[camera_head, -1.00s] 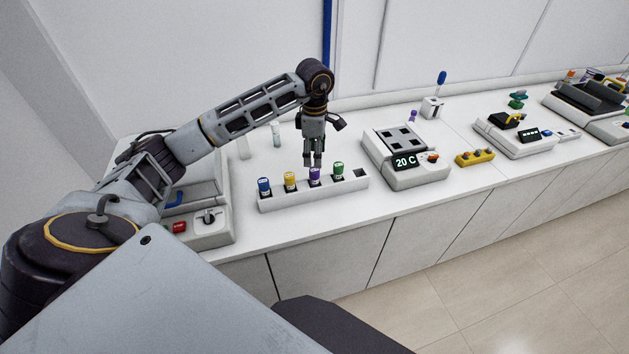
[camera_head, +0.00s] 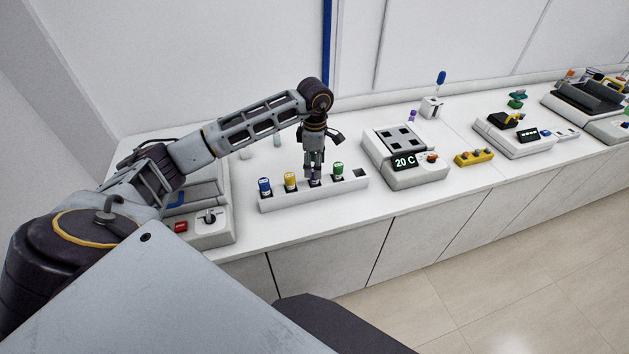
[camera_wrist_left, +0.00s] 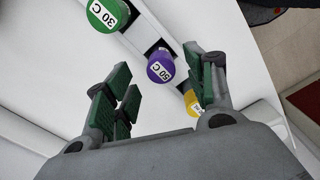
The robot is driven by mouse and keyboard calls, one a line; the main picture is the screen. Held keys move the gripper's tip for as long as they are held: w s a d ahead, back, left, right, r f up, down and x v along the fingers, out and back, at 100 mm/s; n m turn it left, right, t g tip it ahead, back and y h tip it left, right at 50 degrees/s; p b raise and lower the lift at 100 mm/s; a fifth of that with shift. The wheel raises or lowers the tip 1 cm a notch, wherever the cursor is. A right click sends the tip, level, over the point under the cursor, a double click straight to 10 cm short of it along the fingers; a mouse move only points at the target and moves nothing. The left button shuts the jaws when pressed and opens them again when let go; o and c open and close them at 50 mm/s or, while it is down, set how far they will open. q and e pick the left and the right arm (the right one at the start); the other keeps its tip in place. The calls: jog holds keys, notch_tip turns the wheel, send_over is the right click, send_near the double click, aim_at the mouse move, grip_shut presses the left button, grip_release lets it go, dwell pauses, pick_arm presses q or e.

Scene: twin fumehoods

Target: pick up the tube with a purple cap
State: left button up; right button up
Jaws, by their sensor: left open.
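The purple-capped tube (camera_wrist_left: 160,66) stands in a white rack (camera_head: 300,202) with its cap towards the left wrist camera; the cap is marked 50 C. In the head view my left gripper (camera_head: 315,172) is right over this tube from above and its fingers hide most of the cap. In the left wrist view the open green-padded fingers (camera_wrist_left: 160,88) are spread to either side of the purple cap, with space between. My right gripper is in neither view.
In the rack, a green-capped tube (camera_head: 338,170) stands to the right of the purple one, and yellow (camera_head: 290,182) and blue (camera_head: 264,187) ones to its left. The rack's right-end slot is empty. A device reading 20 C (camera_head: 405,158) stands right of the rack.

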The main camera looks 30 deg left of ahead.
pick_arm(q)
jog(key=shift+s+f+p, duration=0.1)
jog(key=shift+f+p, duration=0.25)
jog(key=shift+f, duration=1.45)
jog(key=c, duration=1.2)
jog(key=shift+o, duration=0.2)
jog(key=shift+r, duration=0.15)
notch_tip(320, 180, up, 7)
jog(key=shift+r+b, duration=0.1)
jog(key=shift+b, duration=0.65)
jog(key=shift+r, duration=1.25)
